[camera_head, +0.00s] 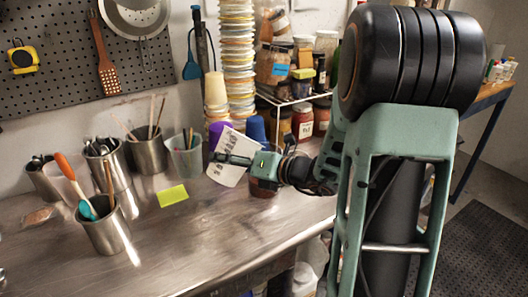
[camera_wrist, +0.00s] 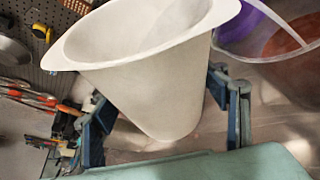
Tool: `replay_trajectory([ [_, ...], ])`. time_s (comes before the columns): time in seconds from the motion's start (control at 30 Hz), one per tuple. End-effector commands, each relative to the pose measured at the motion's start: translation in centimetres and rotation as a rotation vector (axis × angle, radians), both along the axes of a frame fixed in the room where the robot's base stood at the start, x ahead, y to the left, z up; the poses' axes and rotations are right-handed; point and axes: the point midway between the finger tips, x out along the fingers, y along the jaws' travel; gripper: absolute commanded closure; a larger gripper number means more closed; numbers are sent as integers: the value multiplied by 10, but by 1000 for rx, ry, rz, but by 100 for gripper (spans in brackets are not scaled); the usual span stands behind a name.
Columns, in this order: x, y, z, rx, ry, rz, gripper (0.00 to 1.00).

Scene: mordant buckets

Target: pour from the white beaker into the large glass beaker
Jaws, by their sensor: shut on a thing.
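The white beaker (camera_head: 226,172) is off the bench and tilted in the head view, with dark marks on its side. My gripper (camera_head: 238,160) is shut around it. In the wrist view the white beaker (camera_wrist: 150,75) fills the middle, wide rim up, between the two fingers of my gripper (camera_wrist: 165,115). Its inside is only partly seen, and I cannot tell what it holds. A clear glass rim, seemingly the large glass beaker (camera_wrist: 270,55), shows at the right of the wrist view, close beside the white beaker. In the head view it is mostly hidden behind my gripper.
Steel pots with utensils (camera_head: 104,224) stand on the left of the metal bench (camera_head: 150,262). A yellow note (camera_head: 172,195) lies mid-bench. A tall stack of cups (camera_head: 237,60), a purple cup (camera_head: 217,132) and jars (camera_head: 302,120) stand behind. The front of the bench is clear.

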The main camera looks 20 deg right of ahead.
Motion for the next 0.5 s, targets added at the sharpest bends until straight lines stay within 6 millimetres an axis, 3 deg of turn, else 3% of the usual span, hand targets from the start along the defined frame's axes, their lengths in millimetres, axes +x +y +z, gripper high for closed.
replay_trajectory([
  [0.5,1,0,2,34,9,0,85],
])
